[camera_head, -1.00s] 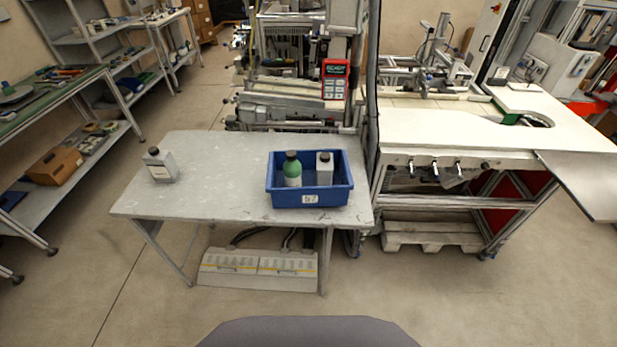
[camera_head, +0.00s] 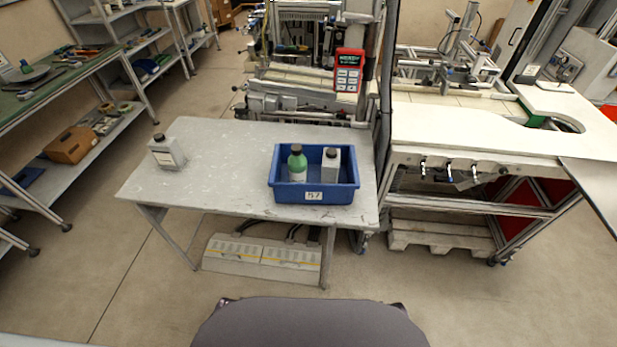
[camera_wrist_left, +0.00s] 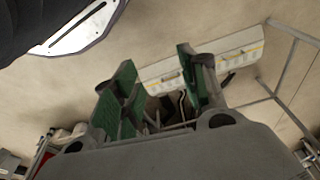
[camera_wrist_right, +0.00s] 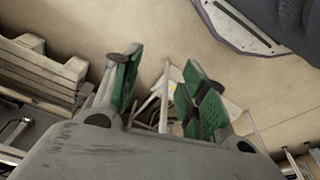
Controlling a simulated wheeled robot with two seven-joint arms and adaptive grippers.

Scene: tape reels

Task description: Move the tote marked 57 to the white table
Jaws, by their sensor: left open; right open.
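A blue tote (camera_head: 288,194) with a white label reading 57 stands on the right part of a grey-white table (camera_head: 225,150) in the head view. Inside it are a green bottle with a dark cap (camera_head: 297,165) and a grey-white bottle with a dark cap (camera_head: 330,165). My left gripper (camera_wrist_left: 155,75) is open and empty in the left wrist view, above the floor. My right gripper (camera_wrist_right: 163,75) is open and empty in the right wrist view. Neither gripper shows in the head view, and the tote shows in neither wrist view.
A grey bottle (camera_head: 168,152) stands on the table's left part. A white-topped workbench (camera_head: 450,125) is at the right, with a wooden pallet (camera_head: 440,235) below. A grey box (camera_head: 262,260) lies under the table. Shelving stands at left. The floor in front is clear.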

